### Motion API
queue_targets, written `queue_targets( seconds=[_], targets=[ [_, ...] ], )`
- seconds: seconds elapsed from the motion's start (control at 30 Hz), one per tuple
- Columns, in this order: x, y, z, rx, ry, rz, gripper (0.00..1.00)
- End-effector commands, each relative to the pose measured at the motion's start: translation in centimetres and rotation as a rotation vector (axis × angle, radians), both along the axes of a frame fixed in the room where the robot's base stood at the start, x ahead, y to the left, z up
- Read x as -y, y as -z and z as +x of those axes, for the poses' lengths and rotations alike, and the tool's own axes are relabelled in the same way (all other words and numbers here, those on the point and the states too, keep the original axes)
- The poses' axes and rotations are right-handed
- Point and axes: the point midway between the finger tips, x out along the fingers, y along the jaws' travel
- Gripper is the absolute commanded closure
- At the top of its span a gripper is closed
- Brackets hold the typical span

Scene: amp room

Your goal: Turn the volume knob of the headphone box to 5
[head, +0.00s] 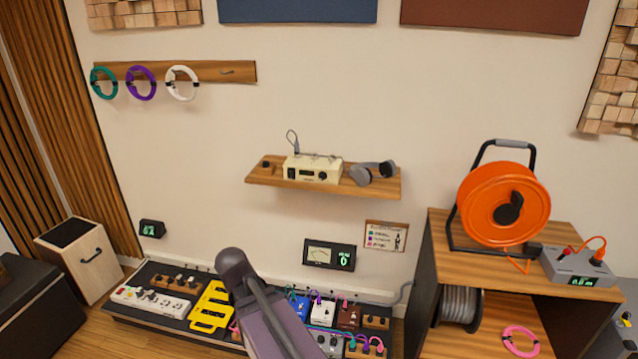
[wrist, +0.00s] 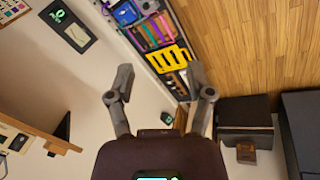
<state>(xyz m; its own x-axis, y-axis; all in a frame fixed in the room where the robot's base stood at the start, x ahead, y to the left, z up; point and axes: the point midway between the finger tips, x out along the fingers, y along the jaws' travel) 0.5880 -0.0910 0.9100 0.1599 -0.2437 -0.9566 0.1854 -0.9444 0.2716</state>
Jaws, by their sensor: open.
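The headphone box (head: 305,168) is a small cream unit on a wooden wall shelf (head: 270,180). Its dark round volume knob (head: 323,176) is at the right of its front face; its setting is too small to read. Grey headphones (head: 372,173) lie on the shelf, right of the box. A black meter panel (head: 329,255) on the wall below shows a green 0; it also shows in the wrist view (wrist: 68,25). My gripper (wrist: 160,85) is open and empty, its fingers wide apart, and not on the box. The head view shows my arm below the shelf, but no fingertips.
Below stands a pedal board (head: 150,325) with several pedals and a yellow piece (head: 210,307). At the right, a wooden cabinet (head: 550,271) carries an orange cable reel (head: 503,203) and a grey box (head: 580,268). The wall around the shelf is mostly clear.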

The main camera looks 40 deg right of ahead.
Motion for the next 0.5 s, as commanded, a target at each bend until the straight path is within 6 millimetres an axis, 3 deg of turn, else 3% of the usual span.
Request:
queue_targets(
  seconds=[0.03,0.17,0.3,0.5],
  targets=[
    [2.2,0.2,1.4,0.020,-0.048,-0.070,0.32],
    [7.9,-0.6,4.4,0.047,-0.214,-0.294,0.32],
    [13.9,-2.2,7.2,0.020,-0.410,-0.562,0.32],
    [21.4,-5.3,10.5,-0.127,-0.697,-0.946,0.32]
  ],
)
